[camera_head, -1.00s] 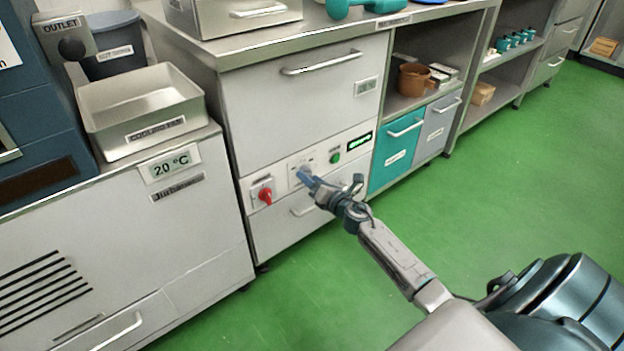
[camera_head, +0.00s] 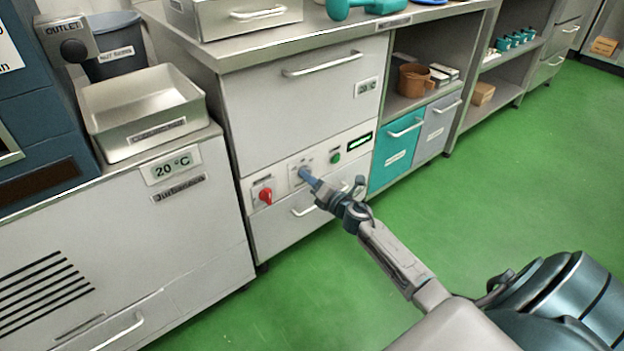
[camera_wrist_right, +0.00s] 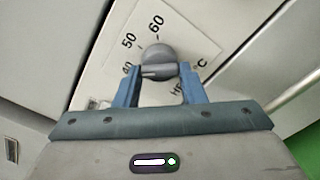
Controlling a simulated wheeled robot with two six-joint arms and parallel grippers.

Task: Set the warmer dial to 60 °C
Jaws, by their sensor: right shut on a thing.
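The warmer dial (camera_wrist_right: 158,58) is a grey round knob with a raised grip bar on a pale plate marked 40, 50 and 60 °C. In the right wrist view my right gripper (camera_wrist_right: 159,76) is shut on the dial, with a blue finger at each end of its bar. A light line on the bar lies toward the left, near the partly covered 40. In the head view the right gripper (camera_head: 308,179) reaches the dial plate (camera_head: 297,165) on the warmer's front panel, hiding most of the dial. My left gripper is not in view.
A red switch (camera_head: 265,195) sits left of the dial, and a green button (camera_head: 335,158) and lit display (camera_head: 360,142) sit right of it. A drawer handle (camera_head: 305,209) lies just below. Green floor (camera_head: 430,220) is clear in front.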

